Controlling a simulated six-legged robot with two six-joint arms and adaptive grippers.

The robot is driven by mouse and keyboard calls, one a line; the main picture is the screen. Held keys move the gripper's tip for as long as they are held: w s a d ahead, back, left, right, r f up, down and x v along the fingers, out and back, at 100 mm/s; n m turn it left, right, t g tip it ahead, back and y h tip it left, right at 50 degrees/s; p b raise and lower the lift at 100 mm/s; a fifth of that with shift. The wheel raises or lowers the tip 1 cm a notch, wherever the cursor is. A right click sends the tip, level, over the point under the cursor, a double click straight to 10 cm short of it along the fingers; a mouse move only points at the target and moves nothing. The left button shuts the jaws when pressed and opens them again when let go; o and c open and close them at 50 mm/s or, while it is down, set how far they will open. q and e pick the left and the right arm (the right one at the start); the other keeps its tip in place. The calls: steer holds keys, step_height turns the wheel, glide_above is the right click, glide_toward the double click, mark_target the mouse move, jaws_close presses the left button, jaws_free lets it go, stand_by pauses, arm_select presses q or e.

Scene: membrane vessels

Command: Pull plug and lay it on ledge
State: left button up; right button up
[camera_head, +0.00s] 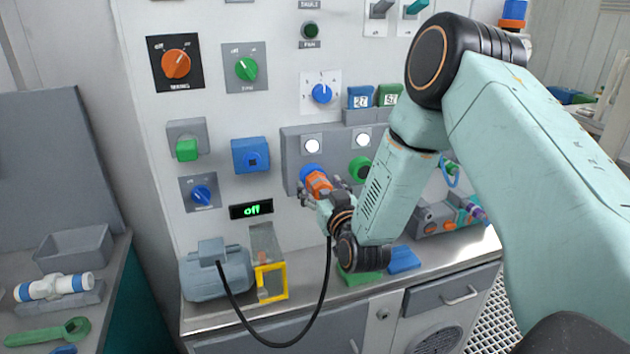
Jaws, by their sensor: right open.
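An orange plug (318,182) sits at a blue socket (309,171) on the grey panel. A black cable (327,270) hangs in a loop from near my right gripper to a grey-blue motor-like unit (216,275) on the ledge. My right gripper (321,190) is open, with its fingers on both sides of the plug. Whether the fingers touch it cannot be told. My gripper and wrist hide the back of the plug. The grey ledge (318,301) runs below the panel. My left gripper is not in view.
A green socket (359,168) is right of the blue one. A yellow-framed clear guard (270,280), a green block (357,276) and a blue block (403,259) stand on the ledge. Bare ledge shows between the guard and green block. A grey tray (75,247) is at left.

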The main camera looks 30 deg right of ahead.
steer(key=shift+s, duration=0.1)
steer(key=shift+c, duration=0.4)
steer(key=shift+a, duration=0.1)
steer(key=shift+c, duration=0.7)
jaws_close()
steer(key=shift+r, duration=0.1)
steer(key=shift+s+f, duration=0.15)
steer(key=shift+f, duration=0.05)
